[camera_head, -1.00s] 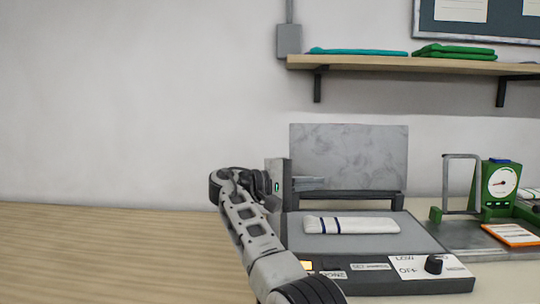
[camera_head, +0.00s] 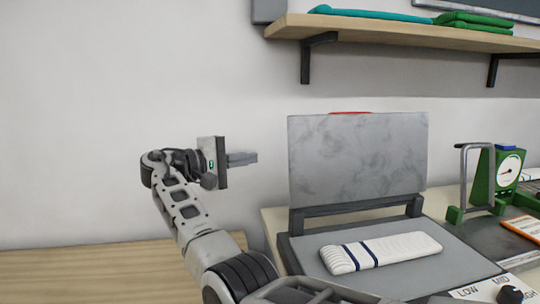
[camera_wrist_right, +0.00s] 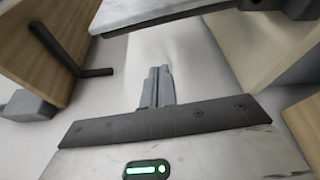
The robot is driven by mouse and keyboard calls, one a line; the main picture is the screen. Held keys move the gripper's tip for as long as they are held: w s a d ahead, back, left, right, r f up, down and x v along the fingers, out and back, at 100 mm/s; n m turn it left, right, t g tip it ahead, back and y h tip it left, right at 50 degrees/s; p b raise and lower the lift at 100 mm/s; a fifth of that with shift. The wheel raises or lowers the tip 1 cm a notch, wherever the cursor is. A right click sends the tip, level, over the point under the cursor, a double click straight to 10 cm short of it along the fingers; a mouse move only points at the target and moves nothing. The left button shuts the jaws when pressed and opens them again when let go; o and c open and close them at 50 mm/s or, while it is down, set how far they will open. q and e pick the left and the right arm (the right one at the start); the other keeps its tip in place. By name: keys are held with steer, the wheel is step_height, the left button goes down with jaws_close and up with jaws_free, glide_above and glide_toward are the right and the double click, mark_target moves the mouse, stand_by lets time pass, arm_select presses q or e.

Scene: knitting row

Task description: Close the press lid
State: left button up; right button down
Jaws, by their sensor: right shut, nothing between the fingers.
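The press lid (camera_head: 357,158) is a grey mottled plate standing open and roughly upright on a dark hinge bar. A red strip (camera_head: 350,113) shows at its top edge. Below it, the flat press bed (camera_head: 400,262) bears a white folded knit piece (camera_head: 385,251) with dark blue stripes. My right gripper (camera_head: 255,158) is left of the lid, apart from it, with its fingers shut and pointing right. The shut, empty fingers also show in the wrist view (camera_wrist_right: 157,75), with a pale slab edge above them. My left gripper is not in view.
A wooden shelf (camera_head: 400,32) with teal and green folded cloths hangs above on a bracket. A green scale (camera_head: 495,178) with a dial and grey frame stands right of the press. The wooden worktop (camera_head: 80,275) at left is clear.

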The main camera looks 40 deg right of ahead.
arm_select(q)
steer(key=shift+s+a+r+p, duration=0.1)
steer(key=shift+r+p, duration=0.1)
steer(key=shift+p, duration=0.5)
arm_select(e)
steer(key=s+d, duration=0.4)
steer(key=d, duration=0.1)
steer(key=shift+s+r, duration=0.15)
steer(key=shift+s, duration=0.2)
